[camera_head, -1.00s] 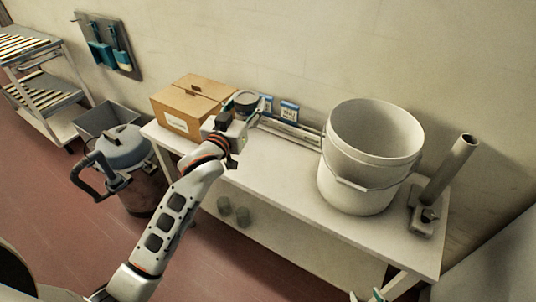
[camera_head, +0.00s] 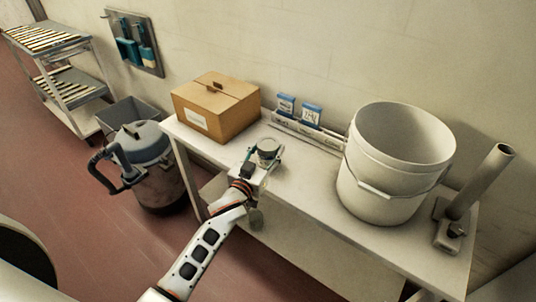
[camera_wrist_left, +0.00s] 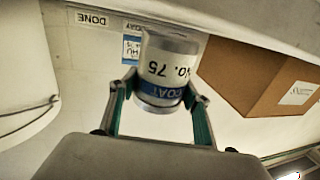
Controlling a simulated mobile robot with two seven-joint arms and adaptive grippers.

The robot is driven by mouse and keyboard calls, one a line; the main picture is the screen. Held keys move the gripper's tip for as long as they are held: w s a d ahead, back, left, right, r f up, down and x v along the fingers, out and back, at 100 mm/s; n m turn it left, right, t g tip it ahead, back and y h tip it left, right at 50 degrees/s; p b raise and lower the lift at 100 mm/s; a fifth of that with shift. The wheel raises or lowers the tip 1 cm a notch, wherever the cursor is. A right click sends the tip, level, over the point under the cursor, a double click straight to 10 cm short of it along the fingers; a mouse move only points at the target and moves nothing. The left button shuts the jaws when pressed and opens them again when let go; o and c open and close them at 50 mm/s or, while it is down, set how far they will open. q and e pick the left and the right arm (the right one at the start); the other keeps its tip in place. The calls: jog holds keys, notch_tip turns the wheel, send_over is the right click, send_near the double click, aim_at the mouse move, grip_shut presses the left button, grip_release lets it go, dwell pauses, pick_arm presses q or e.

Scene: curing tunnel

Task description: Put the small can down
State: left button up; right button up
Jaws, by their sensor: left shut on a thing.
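In the left wrist view the can (camera_wrist_left: 168,62) appears upside down, with a white and blue label reading "No. 75" and "COAT". The two fingers of the left gripper (camera_wrist_left: 162,100) press on its sides. I cannot tell whether the can's base touches the tabletop. My right gripper is not in view.
A cardboard box (camera_head: 216,108) stands left and a large white bucket (camera_head: 393,165) right. A labelled strip (camera_head: 300,132) with two blue-white cards (camera_head: 311,115) lies along the wall. A metal post (camera_head: 480,182) stands far right. A lidded pot (camera_head: 146,150) is on the floor.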

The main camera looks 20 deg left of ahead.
pick_arm(q)
jog(key=shift+f, duration=0.55)
jog(key=shift+f, duration=0.15)
jog(key=o, duration=1.3)
jog(key=shift+f, duration=0.1)
